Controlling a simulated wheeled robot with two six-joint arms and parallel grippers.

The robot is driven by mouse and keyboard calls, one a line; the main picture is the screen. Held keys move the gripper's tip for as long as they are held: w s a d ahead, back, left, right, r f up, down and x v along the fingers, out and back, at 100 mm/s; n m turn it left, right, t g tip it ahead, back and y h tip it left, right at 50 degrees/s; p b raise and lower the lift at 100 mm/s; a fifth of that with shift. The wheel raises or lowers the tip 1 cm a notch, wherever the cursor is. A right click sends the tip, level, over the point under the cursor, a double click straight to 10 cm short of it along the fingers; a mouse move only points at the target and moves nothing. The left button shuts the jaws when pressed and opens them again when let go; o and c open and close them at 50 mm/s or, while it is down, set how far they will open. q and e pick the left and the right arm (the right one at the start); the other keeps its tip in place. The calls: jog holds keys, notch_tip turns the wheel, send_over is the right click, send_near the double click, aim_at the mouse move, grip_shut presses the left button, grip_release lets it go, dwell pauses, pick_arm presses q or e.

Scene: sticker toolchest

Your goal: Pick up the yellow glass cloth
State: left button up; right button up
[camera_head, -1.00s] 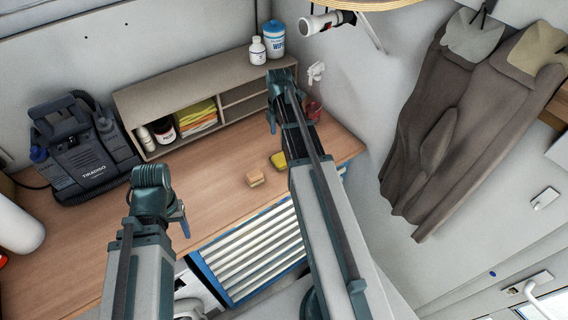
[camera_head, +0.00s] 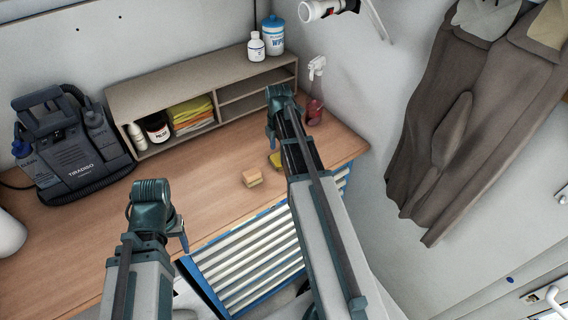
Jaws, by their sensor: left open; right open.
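The yellow glass cloth (camera_head: 189,108) lies folded on top of a stack of cloths, with orange and other colours under it, inside a compartment of the low grey-beige shelf (camera_head: 200,80). My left gripper (camera_head: 182,238) is open over the front edge of the workbench, below and in front of the stack, well apart from it. My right gripper (camera_head: 271,135) is open in front of the shelf's right end, to the right of the cloth and apart from it. The fingers of both are small and partly hidden by the wrists.
A dark jar (camera_head: 156,128) and a white bottle (camera_head: 137,136) stand left of the cloths. A dark machine (camera_head: 72,150) stands at the bench's left. A wipes tub (camera_head: 273,38) and a white bottle (camera_head: 256,47) stand on the shelf.

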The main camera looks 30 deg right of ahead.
pick_arm(q)
notch_tip(320, 180, down, 2)
jog(key=shift+f+b, duration=0.25)
jog(key=shift+b, duration=0.45)
pick_arm(e)
notch_tip(320, 180, down, 2)
jog(key=shift+f, duration=0.25)
jog(key=shift+r, duration=0.1)
pick_arm(q)
jog(key=shift+r, duration=0.1)
pick_arm(e)
jog(key=c, duration=1.2)
pick_arm(q)
jog(key=shift+r, duration=0.15)
pick_arm(e)
jog(key=shift+o, duration=0.2)
jog(key=shift+r, duration=0.15)
notch_tip(320, 180, up, 3)
jog(key=p, duration=0.3)
jog(key=shift+r+p, duration=0.45)
jog(key=shift+p, duration=0.2)
pick_arm(q)
notch_tip(320, 180, up, 5)
jog(key=shift+f+p, duration=0.15)
jog(key=shift+p, duration=0.25)
pick_arm(e)
jog(key=s+a, duration=0.2)
jog(key=s, duration=1.4)
jog(key=shift+r, duration=0.4)
